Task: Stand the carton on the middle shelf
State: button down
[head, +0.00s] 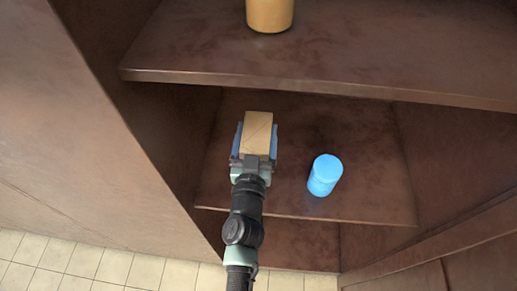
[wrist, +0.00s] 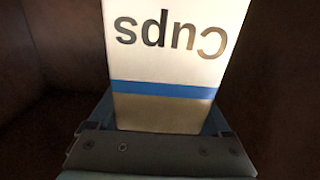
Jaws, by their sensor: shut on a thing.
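The carton (head: 257,133) shows a tan top in the head view. In the wrist view the carton (wrist: 170,65) has a pale face with a blue stripe and the word "Cups" upside down in the picture. My gripper (head: 256,142) is shut on it, with a blue finger on each side. The carton is inside the cabinet, over the left part of the middle shelf (head: 370,190). I cannot tell whether its base touches the shelf; its underside is hidden.
The upper shelf (head: 330,65) overhangs the back and holds an orange container (head: 269,14). The cabinet's left side panel (head: 110,130) is close to my arm. Shelf room lies behind and right of the canister.

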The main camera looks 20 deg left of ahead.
jog(key=shift+f+b, duration=1.75)
jog(key=shift+f, duration=0.35)
jog(key=shift+f, duration=0.15)
grip_release()
jog(key=b+v, duration=0.3)
jog(key=v, duration=0.9)
jog(key=shift+r, duration=0.25)
